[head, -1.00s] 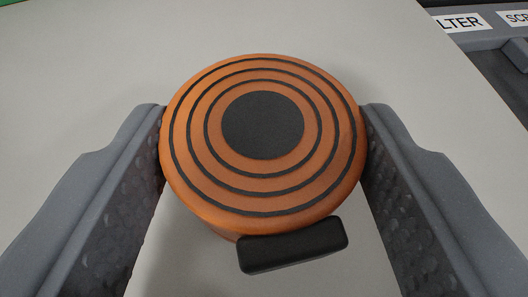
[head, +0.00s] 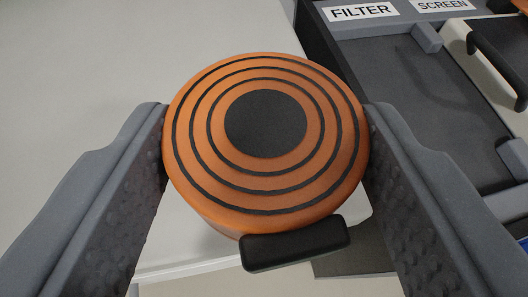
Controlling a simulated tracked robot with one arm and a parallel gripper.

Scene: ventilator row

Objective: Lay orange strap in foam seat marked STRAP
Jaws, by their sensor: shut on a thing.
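The orange strap (head: 185,165) is a rolled round coil with dark rings and a black centre. A black tab (head: 295,246) sticks out at its near edge. My gripper (head: 266,135) is shut on the coil, with one grey finger on each side. The coil fills the middle of the head view and hides what lies below it. No foam seat marked STRAP shows.
At the right is a dark foam tray (head: 400,75) with labels FILTER (head: 362,12) and SCREEN (head: 441,5). A light panel with a black handle (head: 497,68) sits at the far right. The pale surface (head: 90,70) at left is bare.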

